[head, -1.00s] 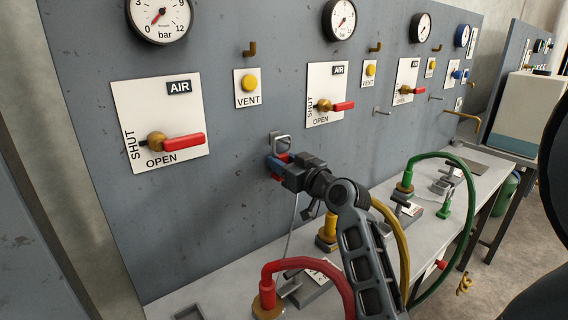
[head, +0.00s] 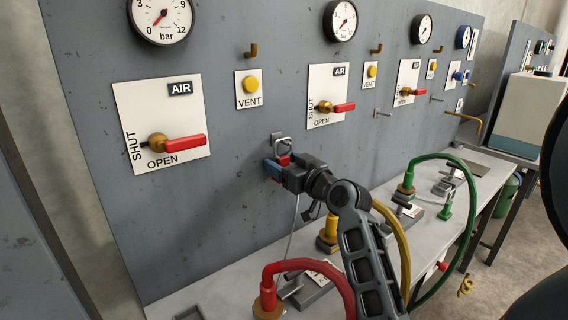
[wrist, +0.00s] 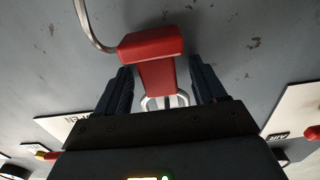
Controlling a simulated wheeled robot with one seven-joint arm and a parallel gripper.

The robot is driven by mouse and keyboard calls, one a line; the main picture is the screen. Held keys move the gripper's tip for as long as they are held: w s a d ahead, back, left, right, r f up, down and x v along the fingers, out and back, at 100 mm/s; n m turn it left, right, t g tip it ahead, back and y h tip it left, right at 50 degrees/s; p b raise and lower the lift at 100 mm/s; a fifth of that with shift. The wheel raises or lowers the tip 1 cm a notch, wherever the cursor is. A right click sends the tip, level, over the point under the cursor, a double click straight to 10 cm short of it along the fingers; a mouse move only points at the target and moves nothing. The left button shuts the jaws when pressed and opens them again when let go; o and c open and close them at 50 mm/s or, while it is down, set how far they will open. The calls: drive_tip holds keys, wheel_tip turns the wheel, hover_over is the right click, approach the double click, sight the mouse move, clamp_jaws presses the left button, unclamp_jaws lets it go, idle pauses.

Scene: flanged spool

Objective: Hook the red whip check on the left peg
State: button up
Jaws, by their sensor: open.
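The red whip check (head: 284,160) is at the wall panel, under the left peg (head: 276,136). Its silver loop (head: 284,142) is at the peg and appears to hang on it. Whether the loop is fully over the peg's end is hard to tell. My gripper (head: 273,166) is open around the red body, against the panel. In the wrist view the red body (wrist: 158,75) lies between my two dark fingers (wrist: 160,88), with gaps on both sides. The loop's far end is partly hidden behind my gripper there. A thin cable (head: 292,225) hangs down from the red body.
A red hose (head: 305,264), a yellow hose (head: 392,228) and a green hose (head: 465,195) arch over the bench (head: 228,292). A red-handled valve (head: 178,144) is up left on the panel. Another peg (head: 383,114) sticks out further right.

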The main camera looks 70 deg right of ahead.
drive_tip(key=shift+s, duration=0.1)
drive_tip(key=shift+s+a+f, duration=0.15)
drive_tip(key=shift+s+a, duration=0.1)
drive_tip(key=b+v, duration=0.2)
drive_tip(key=v, duration=0.5)
drive_tip(key=s+a+f+n+y, duration=0.1)
drive_tip(key=a+f+y, duration=0.1)
drive_tip(key=a+f, duration=0.6)
drive_tip(key=s+a+f+y, duration=0.1)
drive_tip(key=a+f, duration=0.3)
drive_tip(key=a, duration=0.7)
drive_tip(key=s+a+n+y, duration=0.5)
drive_tip(key=s+a+y, duration=0.1)
drive_tip(key=s+a, duration=0.9)
drive_tip(key=shift+s+a+r+y, duration=0.3)
drive_tip(key=shift+a, duration=0.95)
